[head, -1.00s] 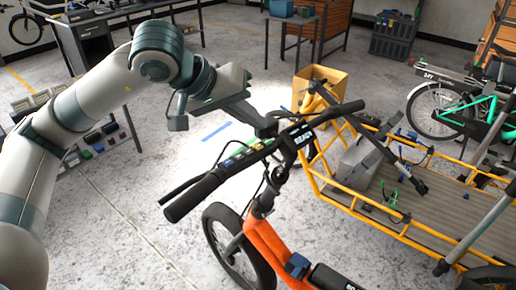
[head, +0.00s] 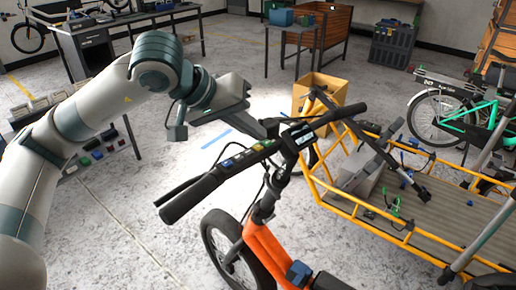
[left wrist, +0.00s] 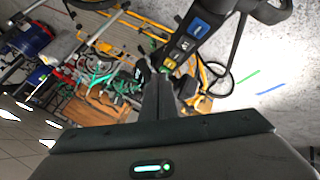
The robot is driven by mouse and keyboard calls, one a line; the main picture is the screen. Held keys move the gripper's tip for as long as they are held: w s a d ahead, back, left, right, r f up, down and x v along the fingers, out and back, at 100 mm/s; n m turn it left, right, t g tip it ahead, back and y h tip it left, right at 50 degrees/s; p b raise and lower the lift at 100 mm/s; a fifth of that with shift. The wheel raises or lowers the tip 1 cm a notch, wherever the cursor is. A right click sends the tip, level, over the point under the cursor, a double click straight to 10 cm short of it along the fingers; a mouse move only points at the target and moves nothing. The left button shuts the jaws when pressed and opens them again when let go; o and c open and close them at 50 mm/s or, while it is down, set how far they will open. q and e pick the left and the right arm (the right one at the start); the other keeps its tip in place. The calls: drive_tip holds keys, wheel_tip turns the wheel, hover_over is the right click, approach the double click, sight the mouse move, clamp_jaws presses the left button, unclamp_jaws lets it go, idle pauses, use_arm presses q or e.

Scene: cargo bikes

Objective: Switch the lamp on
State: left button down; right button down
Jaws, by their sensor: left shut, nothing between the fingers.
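The orange cargo bike's dark handlebar (head: 188,195) crosses the middle of the head view. Its switch block (head: 240,156) has several coloured buttons beside a small display (head: 304,138). In the left wrist view the block shows a blue button (left wrist: 200,28), a pale one (left wrist: 184,48) and yellow-green ones near the fingertips. My left gripper (head: 272,128) is shut and empty, its tips close to the handlebar between block and display; I cannot tell whether they touch. It also shows in the left wrist view (left wrist: 158,88). I cannot make out the lamp itself. My right gripper is not in view.
A yellow cargo frame (head: 345,208) with a slatted bed extends right. A cardboard box (head: 322,88) stands behind the handlebar. A green bike (head: 485,110) is at the right, and workbenches stand at the back.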

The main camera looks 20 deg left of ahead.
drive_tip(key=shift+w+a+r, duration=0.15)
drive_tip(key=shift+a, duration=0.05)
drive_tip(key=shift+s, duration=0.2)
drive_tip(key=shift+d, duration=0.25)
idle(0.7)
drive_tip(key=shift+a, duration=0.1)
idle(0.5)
use_arm(q)
drive_tip(key=shift+f+b, duration=0.5)
drive_tip(key=shift+b, duration=0.35)
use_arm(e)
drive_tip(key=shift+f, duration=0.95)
